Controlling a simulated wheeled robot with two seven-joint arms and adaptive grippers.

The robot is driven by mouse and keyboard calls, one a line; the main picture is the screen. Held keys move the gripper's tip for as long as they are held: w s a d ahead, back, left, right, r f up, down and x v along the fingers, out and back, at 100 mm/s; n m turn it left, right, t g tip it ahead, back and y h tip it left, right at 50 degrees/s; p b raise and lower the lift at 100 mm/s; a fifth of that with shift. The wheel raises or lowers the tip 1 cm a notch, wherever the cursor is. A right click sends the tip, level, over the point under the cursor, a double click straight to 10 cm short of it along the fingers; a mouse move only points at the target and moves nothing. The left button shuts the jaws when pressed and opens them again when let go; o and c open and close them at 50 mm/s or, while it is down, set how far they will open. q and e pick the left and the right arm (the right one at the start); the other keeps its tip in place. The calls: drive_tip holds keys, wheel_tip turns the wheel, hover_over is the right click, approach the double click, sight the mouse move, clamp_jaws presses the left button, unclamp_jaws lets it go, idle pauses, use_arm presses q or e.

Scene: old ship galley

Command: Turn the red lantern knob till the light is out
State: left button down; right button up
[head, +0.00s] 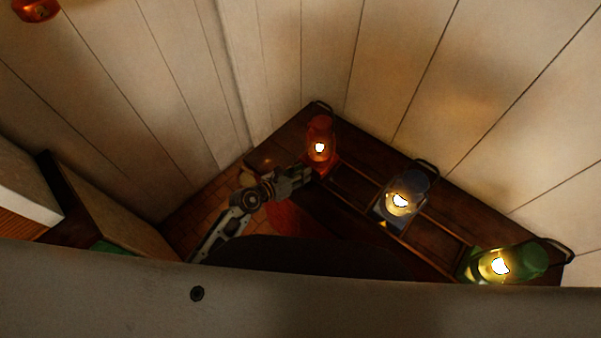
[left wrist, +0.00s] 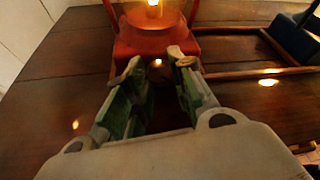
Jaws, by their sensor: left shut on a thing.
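The red lantern (head: 320,133) stands lit at the far left end of the dark wooden shelf. In the left wrist view its red base (left wrist: 155,45) is just ahead, with the flame glowing at the top edge. My left gripper (head: 306,173) reaches in from the left to the front of this base. In the left wrist view the left gripper's fingertips (left wrist: 157,66) are at the front of the base, shut on a small part there, which is the knob. The knob is mostly hidden between the fingers. My right gripper is in neither view.
A blue lantern (head: 404,197) and a green lantern (head: 505,263), both lit, stand further right on the wooden shelf (head: 270,153). Low wooden rails run along the shelf. Plank walls (head: 440,80) close in behind.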

use_arm(q)
drive_tip(key=c, duration=1.2)
unclamp_jaws()
drive_tip(key=shift+s+a, duration=0.1)
drive_tip(key=v, duration=1.1)
drive_tip(key=shift+s+a, duration=0.25)
drive_tip(key=shift+a, duration=0.05)
drive_tip(key=shift+r, duration=0.15)
